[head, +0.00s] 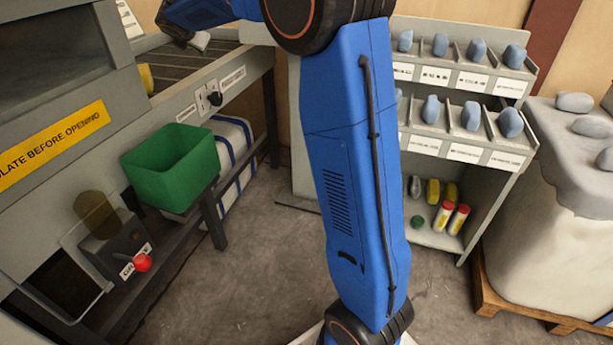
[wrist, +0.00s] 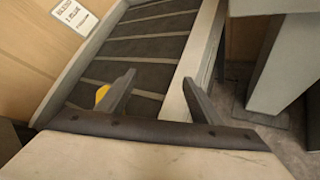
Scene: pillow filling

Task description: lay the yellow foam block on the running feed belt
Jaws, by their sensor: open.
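A yellow foam block (head: 146,78) shows at the left end of the feed belt (head: 185,62), beside the machine housing and partly hidden by it. In the wrist view a yellow piece (wrist: 101,94) lies on the dark slatted belt (wrist: 150,47), partly behind my left finger. My gripper (wrist: 158,88) is open over the belt's edge with nothing between its fingers. In the head view, the end of my arm is above the far side of the belt, partly cut off by the top edge. Stills do not show whether the belt runs.
A green bin (head: 172,165) stands below the belt frame. A red-knobbed lever (head: 142,262) is at lower left. A shelf rack (head: 462,150) holds blue-grey pieces, yellow items and red-capped bottles. A covered pallet load (head: 540,200) stands at right. The floor between is clear.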

